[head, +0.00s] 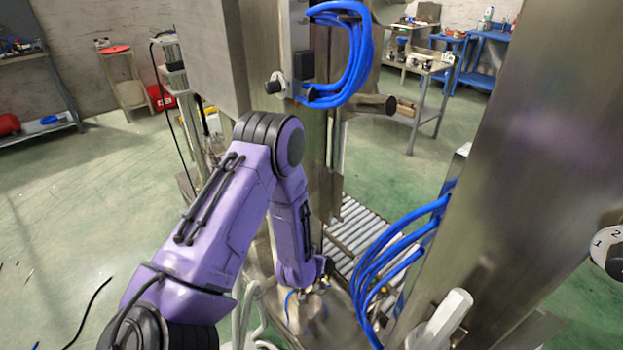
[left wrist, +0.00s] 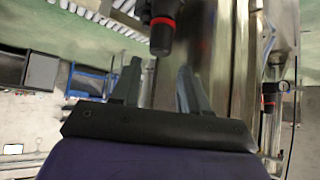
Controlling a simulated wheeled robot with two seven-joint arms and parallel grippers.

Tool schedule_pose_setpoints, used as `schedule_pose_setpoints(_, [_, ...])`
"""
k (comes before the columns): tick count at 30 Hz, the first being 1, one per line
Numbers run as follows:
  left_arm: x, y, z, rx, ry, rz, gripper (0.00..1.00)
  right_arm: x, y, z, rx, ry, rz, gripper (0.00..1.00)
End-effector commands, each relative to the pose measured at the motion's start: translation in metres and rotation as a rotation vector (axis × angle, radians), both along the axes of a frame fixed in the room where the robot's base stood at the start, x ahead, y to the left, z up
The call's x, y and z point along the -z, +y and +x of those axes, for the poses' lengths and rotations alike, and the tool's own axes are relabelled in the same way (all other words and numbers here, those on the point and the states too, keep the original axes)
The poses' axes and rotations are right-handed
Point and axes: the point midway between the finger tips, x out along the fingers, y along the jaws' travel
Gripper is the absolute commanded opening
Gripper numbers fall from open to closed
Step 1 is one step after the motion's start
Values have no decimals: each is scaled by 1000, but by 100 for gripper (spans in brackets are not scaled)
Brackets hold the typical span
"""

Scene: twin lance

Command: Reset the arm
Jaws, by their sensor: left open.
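My left arm (head: 215,215) is purple and comes in from the lower left of the head view. It bends at a high elbow, and its forearm (head: 292,225) points down beside a metal column. I cannot make out the fingers in the head view. In the left wrist view my left gripper (left wrist: 159,68) shows two grey fingers, spread apart with nothing between them. A black cylinder with a red ring (left wrist: 162,28) is just past the fingertips; I cannot tell whether they touch. My right gripper is not in view.
Metal machine columns stand close to the arm, one behind it (head: 210,50) and one at the right (head: 535,150). Blue hoses loop at the top (head: 345,55) and lower right (head: 385,265). A roller conveyor (head: 355,232) lies behind the forearm. Green floor (head: 80,200) is mostly clear at left.

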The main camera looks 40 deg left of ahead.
Motion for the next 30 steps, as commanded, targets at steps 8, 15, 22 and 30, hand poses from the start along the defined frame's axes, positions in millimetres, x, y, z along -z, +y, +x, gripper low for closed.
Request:
schedule_pose_setpoints(8, [-21, -10, -19, -1, -1, 0, 44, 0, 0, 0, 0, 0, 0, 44])
schedule_pose_setpoints(15, [-21, -10, -19, -1, -1, 1, 44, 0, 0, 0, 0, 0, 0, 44])
schedule_pose_setpoints(22, [-21, -10, -19, 0, -1, 0, 44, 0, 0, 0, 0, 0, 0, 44])
schedule_pose_setpoints(30, [7, -48, -88, -182, 35, -139, 44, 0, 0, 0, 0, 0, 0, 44])
